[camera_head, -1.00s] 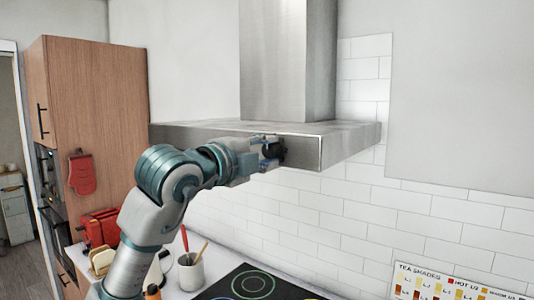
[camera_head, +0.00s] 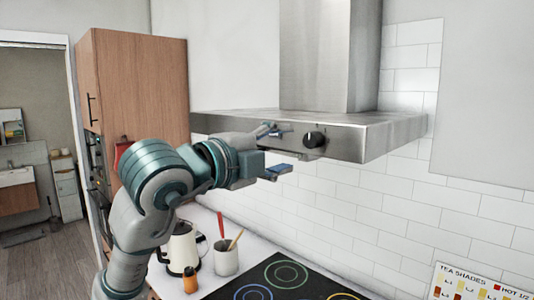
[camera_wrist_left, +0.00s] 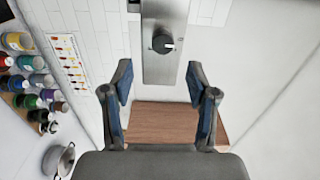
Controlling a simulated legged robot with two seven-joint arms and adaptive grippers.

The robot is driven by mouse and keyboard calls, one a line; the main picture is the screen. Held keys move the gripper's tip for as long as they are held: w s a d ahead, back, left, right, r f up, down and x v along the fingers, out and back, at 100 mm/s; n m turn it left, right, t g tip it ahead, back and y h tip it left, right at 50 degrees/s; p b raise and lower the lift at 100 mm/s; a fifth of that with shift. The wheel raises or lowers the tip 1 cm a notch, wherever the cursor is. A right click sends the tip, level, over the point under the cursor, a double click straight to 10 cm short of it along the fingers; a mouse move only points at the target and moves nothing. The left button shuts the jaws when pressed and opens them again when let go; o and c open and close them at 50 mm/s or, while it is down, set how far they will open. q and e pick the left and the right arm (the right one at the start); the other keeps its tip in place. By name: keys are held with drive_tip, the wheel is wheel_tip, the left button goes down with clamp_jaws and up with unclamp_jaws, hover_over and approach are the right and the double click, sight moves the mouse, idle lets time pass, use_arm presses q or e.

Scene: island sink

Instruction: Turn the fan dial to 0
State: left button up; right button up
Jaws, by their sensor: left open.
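The fan dial (camera_head: 314,139) is a round black knob with a pale pointer mark on the front face of the steel range hood (camera_head: 380,136). In the head view the pointer looks roughly upright. The dial also shows in the left wrist view (camera_wrist_left: 162,44), ahead of the fingertips and between their lines. My left gripper (camera_head: 276,150) is open and empty, left of the dial and apart from it. Its two fingers also show in the left wrist view (camera_wrist_left: 160,82). I cannot read any numbers around the dial. My right gripper is in neither view.
Below the hood are a cooktop (camera_head: 325,286), a utensil cup (camera_head: 225,258) and a kettle (camera_head: 182,247). A tall wooden cabinet (camera_head: 140,80) stands at the left. A tea shades chart (camera_head: 470,284) is on the right.

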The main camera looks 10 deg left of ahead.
use_arm(q)
drive_tip(key=v, duration=0.4)
drive_tip(key=shift+a+f, duration=0.1)
drive_tip(key=shift+a, duration=0.05)
drive_tip(key=shift+w, duration=0.1)
